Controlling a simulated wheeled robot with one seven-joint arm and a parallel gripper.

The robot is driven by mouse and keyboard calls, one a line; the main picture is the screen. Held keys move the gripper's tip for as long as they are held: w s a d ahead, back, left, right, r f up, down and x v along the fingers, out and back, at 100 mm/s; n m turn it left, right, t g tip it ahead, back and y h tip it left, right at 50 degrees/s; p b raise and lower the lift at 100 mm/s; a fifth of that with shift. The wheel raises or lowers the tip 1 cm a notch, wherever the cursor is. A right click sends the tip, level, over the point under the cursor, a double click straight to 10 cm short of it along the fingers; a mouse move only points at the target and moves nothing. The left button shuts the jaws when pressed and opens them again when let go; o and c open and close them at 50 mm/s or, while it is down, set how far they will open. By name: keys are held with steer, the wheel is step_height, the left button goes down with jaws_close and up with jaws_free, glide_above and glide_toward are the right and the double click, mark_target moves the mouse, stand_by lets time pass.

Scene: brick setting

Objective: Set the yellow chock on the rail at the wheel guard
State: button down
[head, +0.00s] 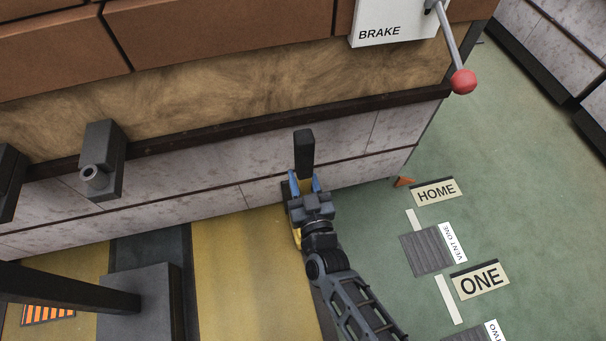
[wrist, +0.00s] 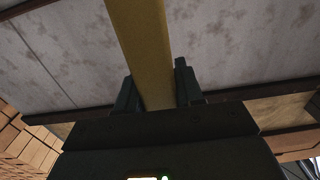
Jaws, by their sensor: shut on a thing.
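My gripper (head: 305,184) is beside the pale wall panel, its blue-tipped fingers shut on the yellow chock (head: 306,187). In the wrist view the chock (wrist: 145,50) is a long yellow bar between the dark fingers (wrist: 158,92), running out past the top edge. In the head view most of it is hidden by my gripper. A dark upright piece (head: 303,147) stands just beyond the fingertips; I cannot tell whether it touches the chock or is the wheel guard. I cannot clearly make out the rail or whether the chock touches it.
A BRAKE plate (head: 378,32) has a lever with a red knob (head: 463,81). A dark bracket (head: 103,160) juts from the wall at left. Floor signs HOME (head: 436,192) and ONE (head: 480,281) lie right, beside a grey grille (head: 426,250). Green floor is open at right.

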steer(key=shift+w, duration=0.15)
stand_by(0.3)
steer(key=c, duration=0.7)
jaws_free()
steer(key=shift+f, duration=0.2)
steer(key=shift+s+r, duration=0.3)
steer(key=shift+r, duration=0.1)
steer(key=p+v, duration=0.3)
steer(key=v, duration=0.8)
steer(key=shift+s+d, duration=0.2)
steer(key=shift+s, duration=0.1)
